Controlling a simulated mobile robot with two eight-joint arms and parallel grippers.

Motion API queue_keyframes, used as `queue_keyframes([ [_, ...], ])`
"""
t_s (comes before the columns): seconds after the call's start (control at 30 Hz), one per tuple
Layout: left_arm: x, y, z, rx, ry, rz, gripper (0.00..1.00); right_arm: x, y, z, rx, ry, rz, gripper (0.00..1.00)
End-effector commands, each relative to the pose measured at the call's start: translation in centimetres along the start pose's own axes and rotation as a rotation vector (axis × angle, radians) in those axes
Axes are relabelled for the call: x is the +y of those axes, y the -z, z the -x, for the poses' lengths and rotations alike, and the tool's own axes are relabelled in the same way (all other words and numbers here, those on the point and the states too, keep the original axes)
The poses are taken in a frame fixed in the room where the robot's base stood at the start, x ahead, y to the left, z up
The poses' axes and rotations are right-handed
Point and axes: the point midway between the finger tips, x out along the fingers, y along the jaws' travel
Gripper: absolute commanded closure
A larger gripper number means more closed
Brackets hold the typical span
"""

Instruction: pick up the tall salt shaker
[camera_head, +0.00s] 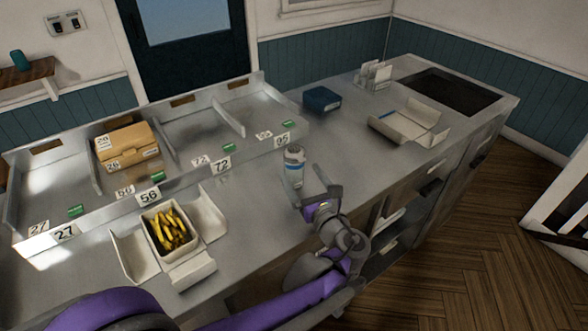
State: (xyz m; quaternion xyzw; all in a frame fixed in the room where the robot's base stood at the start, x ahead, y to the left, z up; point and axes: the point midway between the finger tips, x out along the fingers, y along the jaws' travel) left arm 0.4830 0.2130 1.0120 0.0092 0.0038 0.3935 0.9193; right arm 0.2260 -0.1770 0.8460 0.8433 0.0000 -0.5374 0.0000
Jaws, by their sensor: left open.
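The tall salt shaker (294,167) stands upright on the steel counter, just in front of the raised sectioned rack. My right gripper is not in view.
An open box of fries (170,230) sits on the counter at left. The rack (250,148) holds a closed cardboard box (126,145).

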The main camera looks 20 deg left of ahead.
Motion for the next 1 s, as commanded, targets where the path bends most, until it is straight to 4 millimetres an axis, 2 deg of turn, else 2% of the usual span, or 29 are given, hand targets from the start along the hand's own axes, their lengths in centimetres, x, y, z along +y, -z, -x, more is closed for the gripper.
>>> queue_keyframes([
  [0.03, 0.3, 0.1, -1.0, -0.001, -0.005, -0.001, 0.03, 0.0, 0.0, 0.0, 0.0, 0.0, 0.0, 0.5],
  [0.2, 0.5, 0.3, -3.3, -0.001, -0.003, -0.001, 0.03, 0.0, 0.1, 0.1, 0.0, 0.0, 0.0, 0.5],
  [0.33, 0.4, 0.3, -4.0, 0.0, -0.001, 0.0, 0.03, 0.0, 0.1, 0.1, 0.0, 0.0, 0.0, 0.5],
  [0.53, 0.4, 0.3, -4.0, 0.0, 0.0, 0.0, 0.03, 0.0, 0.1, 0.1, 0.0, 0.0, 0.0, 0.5],
  [1.0, 0.4, 0.3, -4.0, 0.0, 0.0, 0.0, 0.88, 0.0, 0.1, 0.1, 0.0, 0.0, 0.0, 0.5],
])
